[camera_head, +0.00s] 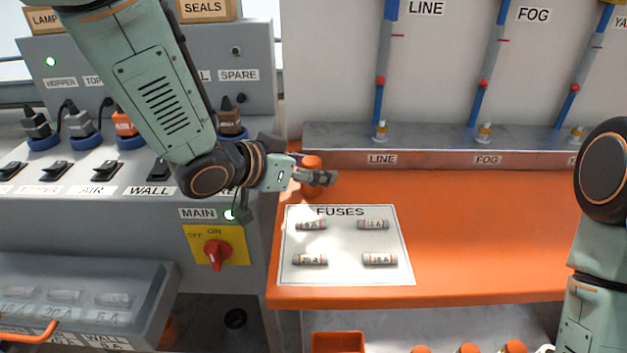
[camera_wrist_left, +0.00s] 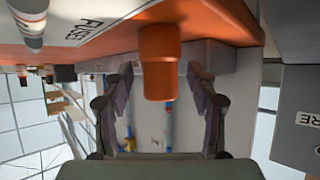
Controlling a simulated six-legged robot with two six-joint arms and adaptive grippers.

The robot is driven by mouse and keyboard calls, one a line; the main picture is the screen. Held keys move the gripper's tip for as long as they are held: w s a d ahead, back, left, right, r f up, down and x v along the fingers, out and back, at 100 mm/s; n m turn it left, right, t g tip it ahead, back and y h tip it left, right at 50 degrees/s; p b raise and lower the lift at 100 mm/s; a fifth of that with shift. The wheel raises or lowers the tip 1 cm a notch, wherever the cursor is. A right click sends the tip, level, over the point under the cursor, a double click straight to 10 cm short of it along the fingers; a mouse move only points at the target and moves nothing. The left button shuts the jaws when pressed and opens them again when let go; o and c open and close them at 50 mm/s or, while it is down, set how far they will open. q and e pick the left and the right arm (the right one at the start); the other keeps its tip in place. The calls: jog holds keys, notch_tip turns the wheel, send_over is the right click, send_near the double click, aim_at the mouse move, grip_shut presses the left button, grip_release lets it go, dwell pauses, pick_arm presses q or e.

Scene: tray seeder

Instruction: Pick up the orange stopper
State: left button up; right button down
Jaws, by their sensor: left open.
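The orange stopper (camera_head: 312,162) stands upright at the back left of the orange bench, just behind the fuse card. In the left wrist view, where the bench is at the top, the stopper (camera_wrist_left: 160,62) is centred between the two fingers. My left gripper (camera_head: 314,177) is open at the stopper, with a finger in front of its lower part. In the left wrist view the fingers (camera_wrist_left: 160,100) stand apart with a visible gap on each side of the stopper. My right arm is at the right edge, and its gripper is out of view.
The white FUSES card (camera_head: 345,272) with several fuses lies in front of the stopper. A grey ledge (camera_head: 345,138) with upright tubes runs behind it. A grey switch panel (camera_head: 70,205) stands at the left. The bench (camera_head: 490,235) is clear to the right.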

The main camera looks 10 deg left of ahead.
pick_arm(q)
jog(key=shift+w+d+f, duration=0.1)
jog(key=shift+w+f, duration=0.05)
jog(key=shift+w, duration=0.05)
jog(key=shift+s, duration=0.1)
jog(key=c, duration=0.3)
grip_shut()
